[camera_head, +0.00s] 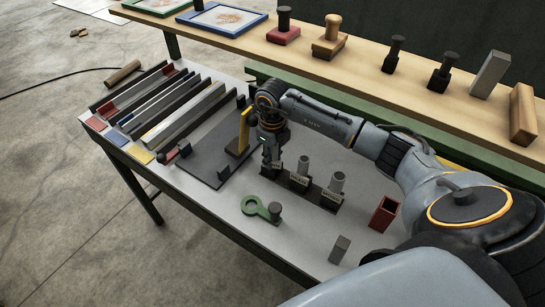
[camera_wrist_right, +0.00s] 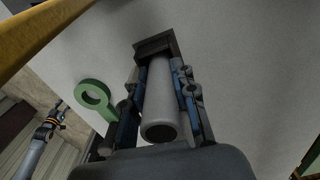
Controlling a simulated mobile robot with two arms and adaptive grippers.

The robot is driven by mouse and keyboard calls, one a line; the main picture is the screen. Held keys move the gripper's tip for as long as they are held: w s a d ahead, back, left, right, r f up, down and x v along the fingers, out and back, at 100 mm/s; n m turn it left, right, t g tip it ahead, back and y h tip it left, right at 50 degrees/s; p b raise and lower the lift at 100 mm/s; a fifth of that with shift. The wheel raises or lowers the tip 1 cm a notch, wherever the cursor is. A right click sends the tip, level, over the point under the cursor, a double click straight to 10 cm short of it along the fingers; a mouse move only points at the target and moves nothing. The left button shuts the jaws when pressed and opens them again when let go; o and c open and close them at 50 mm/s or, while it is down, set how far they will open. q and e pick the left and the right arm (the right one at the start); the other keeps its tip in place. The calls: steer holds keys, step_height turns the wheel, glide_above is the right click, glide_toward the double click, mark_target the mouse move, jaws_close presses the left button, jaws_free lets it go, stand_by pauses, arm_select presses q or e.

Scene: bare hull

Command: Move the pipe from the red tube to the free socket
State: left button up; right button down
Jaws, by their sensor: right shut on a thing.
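My right gripper (camera_head: 272,164) points down at the left end of a dark rack (camera_head: 318,196). It is shut on a grey pipe (camera_wrist_right: 160,98), seen between the fingers in the right wrist view. The pipe's hollow near end faces the camera; its far end meets a dark block (camera_wrist_right: 157,46). I cannot tell how deep it sits. Two other grey pipes, a middle one (camera_head: 303,168) and a right one (camera_head: 337,183), stand upright in the labelled rack. The red tube (camera_head: 384,213), square and open-topped, stands to the right of the rack. My left gripper is not in the head view.
A grey block (camera_head: 340,248) stands near the front edge. A dark board with a yellow upright (camera_head: 244,130) is left of the gripper. A wooden shelf (camera_head: 360,55) runs behind.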

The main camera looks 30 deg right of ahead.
steer(key=c, duration=1.1)
jaws_free()
steer(key=shift+f, duration=0.1)
steer(key=shift+o, duration=0.2)
steer(key=shift+r, duration=0.4)
step_height(320, 180, up, 11)
steer(key=b, duration=0.3)
steer(key=shift+f, duration=0.2)
steer(key=shift+r, duration=0.5)
